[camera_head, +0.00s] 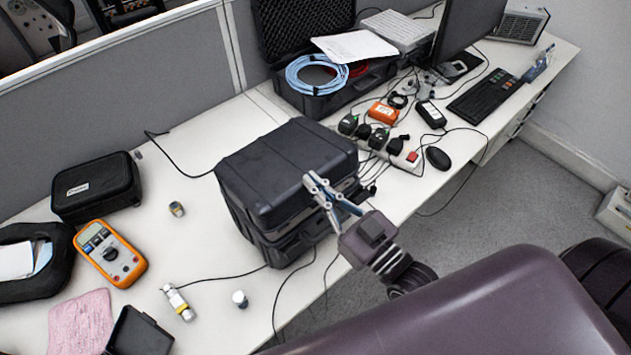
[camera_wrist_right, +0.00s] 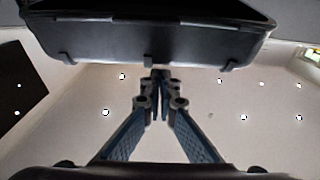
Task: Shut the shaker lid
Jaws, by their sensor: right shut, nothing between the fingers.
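The shaker is a black hard case (camera_head: 285,190) standing on the white desk in the middle of the head view. Its lid (camera_head: 280,165) lies over the base, with a dark seam along the front side. I cannot tell if the lid is fully down. My right gripper (camera_head: 313,181) is at the lid's right front edge, its fingers together and empty. In the right wrist view the fingertips (camera_wrist_right: 160,75) point up toward the black case's edge (camera_wrist_right: 150,45), close to it. I cannot tell if they touch. My left gripper is not in view.
An orange multimeter (camera_head: 110,252), a small black case (camera_head: 96,187) and small cylindrical parts lie on the left. Behind right stand an open foam-lined case (camera_head: 305,30) with blue cable, a power strip (camera_head: 400,157) and a keyboard (camera_head: 485,97). Cables run around the shaker.

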